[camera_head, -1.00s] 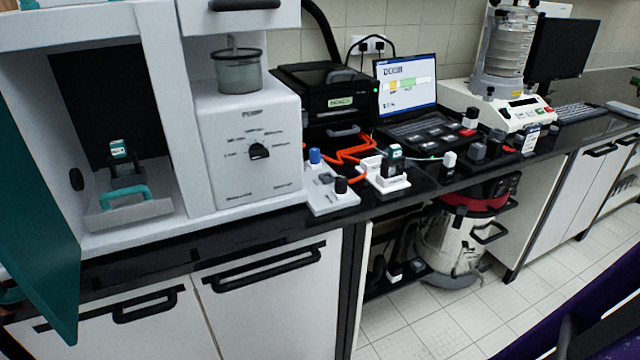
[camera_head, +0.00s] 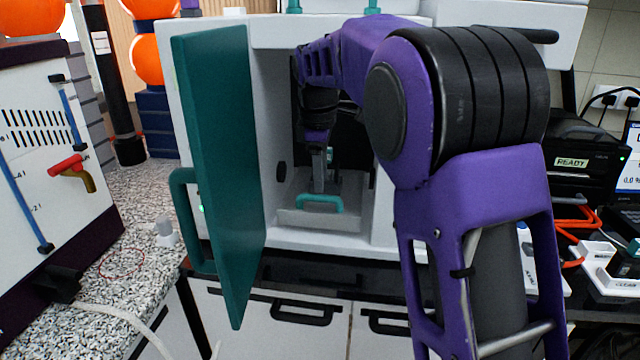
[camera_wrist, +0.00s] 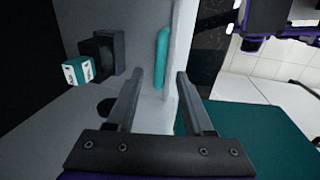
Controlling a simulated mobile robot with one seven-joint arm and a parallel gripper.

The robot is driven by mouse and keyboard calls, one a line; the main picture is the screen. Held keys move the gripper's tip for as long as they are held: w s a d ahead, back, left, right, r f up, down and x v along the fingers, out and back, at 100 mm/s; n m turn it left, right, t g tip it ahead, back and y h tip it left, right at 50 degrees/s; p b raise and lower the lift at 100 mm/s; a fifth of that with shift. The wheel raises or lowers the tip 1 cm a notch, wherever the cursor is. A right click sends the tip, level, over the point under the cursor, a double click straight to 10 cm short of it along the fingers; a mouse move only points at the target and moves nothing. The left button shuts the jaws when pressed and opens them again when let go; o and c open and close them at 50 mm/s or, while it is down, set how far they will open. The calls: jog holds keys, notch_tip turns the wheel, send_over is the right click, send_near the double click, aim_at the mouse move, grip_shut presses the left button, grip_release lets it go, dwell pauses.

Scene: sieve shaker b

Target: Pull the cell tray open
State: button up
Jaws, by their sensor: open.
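The cell tray (camera_head: 289,217) is a grey tray inside the white cabinet, with a teal handle (camera_head: 322,202) across its front. The handle also shows in the wrist view (camera_wrist: 162,52). My gripper (camera_head: 319,190) reaches down into the cabinet at the handle. In the wrist view my gripper (camera_wrist: 160,73) is open, with one finger on each side of the handle in the picture. I cannot tell whether the fingers touch it. A teal and white block (camera_wrist: 78,70) sits in a black holder on the tray; my arm mostly hides it in the head view.
The cabinet's teal door (camera_head: 215,150) stands open left of my arm. The cabinet's right wall (camera_head: 384,215) is close to my arm. A speckled counter (camera_head: 125,215) with a panelled machine (camera_head: 40,140) lies left. The space before the tray is open.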

aim_at(321, 196)
jog(key=f, duration=0.3)
jog(key=w+f, duration=0.1)
jog(key=f, duration=0.1)
jog(key=shift+b, duration=0.3)
grip_shut()
dwell(1.1)
